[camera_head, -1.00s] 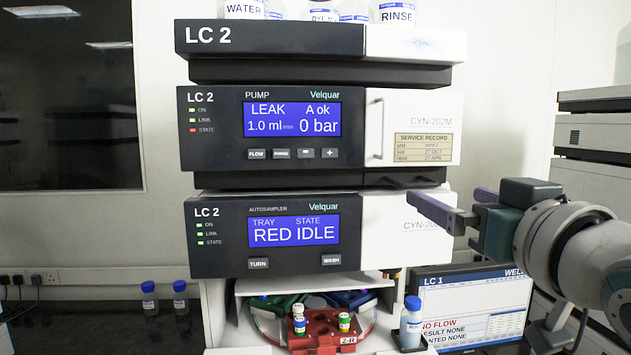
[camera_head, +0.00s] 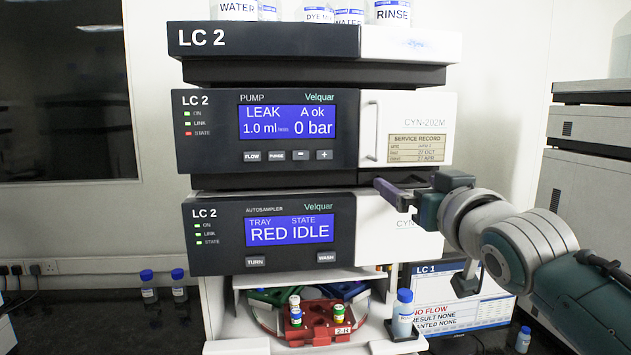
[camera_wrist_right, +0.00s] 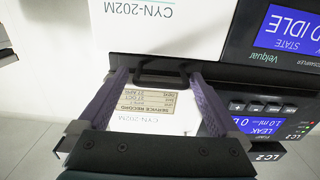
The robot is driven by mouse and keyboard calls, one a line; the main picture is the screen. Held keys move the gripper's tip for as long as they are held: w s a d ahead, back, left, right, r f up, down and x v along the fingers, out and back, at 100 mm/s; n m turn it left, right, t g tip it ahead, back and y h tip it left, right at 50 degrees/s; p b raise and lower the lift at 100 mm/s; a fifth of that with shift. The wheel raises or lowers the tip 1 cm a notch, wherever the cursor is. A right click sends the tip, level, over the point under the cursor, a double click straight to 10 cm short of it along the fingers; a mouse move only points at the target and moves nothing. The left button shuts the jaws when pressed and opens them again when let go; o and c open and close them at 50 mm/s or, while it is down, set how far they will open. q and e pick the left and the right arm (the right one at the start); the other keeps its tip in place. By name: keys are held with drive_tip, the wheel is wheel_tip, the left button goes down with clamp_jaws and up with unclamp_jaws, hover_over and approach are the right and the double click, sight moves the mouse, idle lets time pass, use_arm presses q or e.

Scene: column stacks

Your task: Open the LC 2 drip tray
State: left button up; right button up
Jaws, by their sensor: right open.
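The LC 2 drip tray (camera_head: 425,174) is a dark strip between the pump module and the autosampler, and it looks pushed in. In the right wrist view, which is upside down, the tray (camera_wrist_right: 215,68) carries a dark loop handle (camera_wrist_right: 160,80). My right gripper (camera_head: 390,193) is at the tray's right part, in front of the column. In the wrist view its two purple fingers are open, one on each side of the handle (camera_wrist_right: 160,80); I cannot tell whether they touch it. My left gripper is not in view.
The pump (camera_head: 215,160) shows LEAK and a red state light. The autosampler (camera_head: 210,258) sits below, over a carousel with a red vial rack (camera_head: 318,330). A blue-capped bottle (camera_head: 403,318) and the LC 1 screen (camera_head: 470,305) stand lower right. Bottles (camera_head: 393,12) stand on top.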

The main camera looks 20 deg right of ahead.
drive_tip(key=shift+d, duration=0.1)
clamp_jaws()
idle(0.7)
